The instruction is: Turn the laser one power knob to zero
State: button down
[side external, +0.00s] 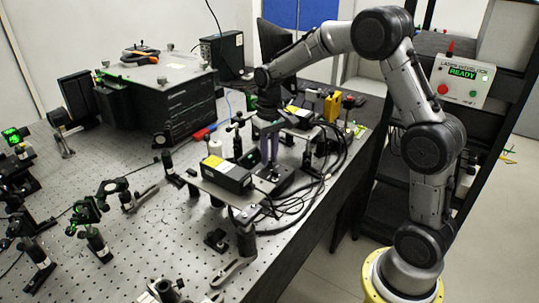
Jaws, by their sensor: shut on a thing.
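My gripper (268,158) points straight down among the laser modules near the bench's right edge. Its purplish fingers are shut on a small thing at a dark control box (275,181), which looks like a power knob. The knob itself is hidden by the fingers, so its setting cannot be read. A black laser module with a yellow and white top (227,174) sits on a raised plate just left of the fingers. A similar module (300,116) stands behind and to the right. Which one is laser one cannot be told.
Black cables (318,182) loop right of the gripper. A large black enclosure (160,95) stands at the back left. Optic mounts (90,220) stand at the left. A laser interlock panel (462,80) reads READY. The perforated bench top (150,235) has clear patches in front.

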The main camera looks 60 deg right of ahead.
jog(key=shift+r+n, duration=0.1)
jog(key=shift+n, duration=0.7)
jog(key=c, duration=0.8)
grip_release()
jog(key=shift+o, duration=0.2)
notch_tip(320, 180, up, 14)
jog(key=shift+a, duration=0.1)
